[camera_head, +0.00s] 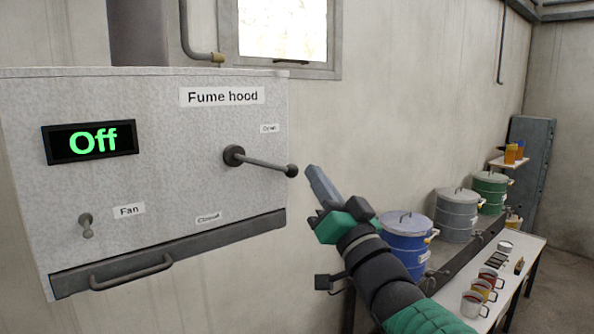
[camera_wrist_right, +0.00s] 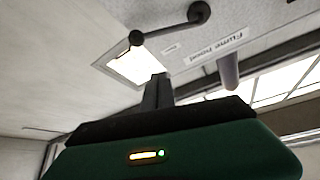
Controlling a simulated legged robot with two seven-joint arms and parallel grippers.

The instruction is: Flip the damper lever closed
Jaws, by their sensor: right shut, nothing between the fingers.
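The damper lever (camera_head: 262,163) is a dark rod with a round knob, on the right part of the fume hood (camera_head: 165,195) front. It points right and slightly down, between the "Open" label (camera_head: 269,128) above and the "Closed" label (camera_head: 208,218) below. My right gripper (camera_head: 312,172) is shut and empty, just right of the knob, with a small apparent gap. In the right wrist view the lever (camera_wrist_right: 168,28) shows above the shut fingers (camera_wrist_right: 158,80), apart from them. My left gripper is not in view.
The hood's display (camera_head: 90,142) reads "Off", above a fan switch (camera_head: 86,225). A handle (camera_head: 131,272) runs along the hood's lower edge. Blue (camera_head: 405,245), grey (camera_head: 458,215) and green (camera_head: 490,191) drums and a white table (camera_head: 505,262) with mugs stand at right.

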